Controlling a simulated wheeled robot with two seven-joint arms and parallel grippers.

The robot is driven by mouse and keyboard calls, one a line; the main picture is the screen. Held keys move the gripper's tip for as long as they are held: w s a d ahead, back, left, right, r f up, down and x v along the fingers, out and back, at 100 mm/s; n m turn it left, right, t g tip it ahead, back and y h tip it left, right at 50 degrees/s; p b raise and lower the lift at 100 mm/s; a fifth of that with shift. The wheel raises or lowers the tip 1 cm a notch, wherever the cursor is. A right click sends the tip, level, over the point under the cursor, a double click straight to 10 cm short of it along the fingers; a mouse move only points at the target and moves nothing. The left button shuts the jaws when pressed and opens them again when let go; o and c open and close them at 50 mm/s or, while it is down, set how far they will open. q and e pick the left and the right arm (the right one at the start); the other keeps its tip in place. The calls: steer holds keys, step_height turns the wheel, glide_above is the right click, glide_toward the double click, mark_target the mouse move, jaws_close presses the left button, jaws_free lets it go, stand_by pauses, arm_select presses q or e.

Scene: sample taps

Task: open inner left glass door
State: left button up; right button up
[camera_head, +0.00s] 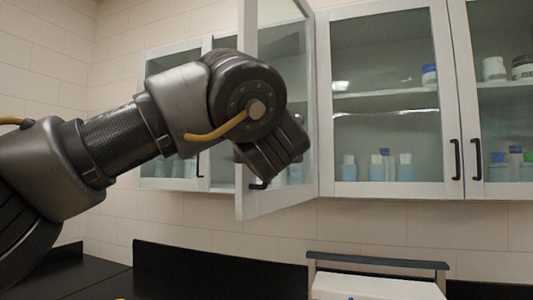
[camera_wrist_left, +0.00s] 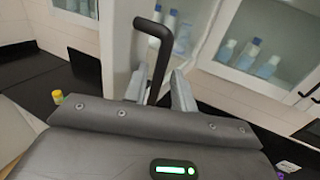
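The inner left glass door (camera_head: 247,207) stands part open in the head view, swung out from the wall cabinet toward me. Its black bar handle (camera_head: 258,186) shows low on the door frame, just below my left gripper (camera_head: 275,152). In the left wrist view the handle (camera_wrist_left: 155,58) rises between the two fingers of my left gripper (camera_wrist_left: 159,90). The fingers look apart, with a gap beside the handle, so they are around it and not clearly clamped. My left wrist hides part of the door in the head view. My right gripper is not in view.
Shut glass doors (camera_head: 325,110) stand to the right of the open door, with bottles (camera_head: 405,167) on the shelves behind. A black counter (camera_head: 190,275) runs below. A white box-like device (camera_head: 370,287) stands on it at lower right. A small yellow-capped item (camera_wrist_left: 57,97) is on the counter.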

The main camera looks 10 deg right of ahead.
arm_select(q)
steer(key=shift+f, duration=0.1)
steer(key=b+v, duration=0.8)
steer(key=v, duration=0.2)
steer(key=shift+s, duration=0.4)
steer(key=shift+w, duration=0.1)
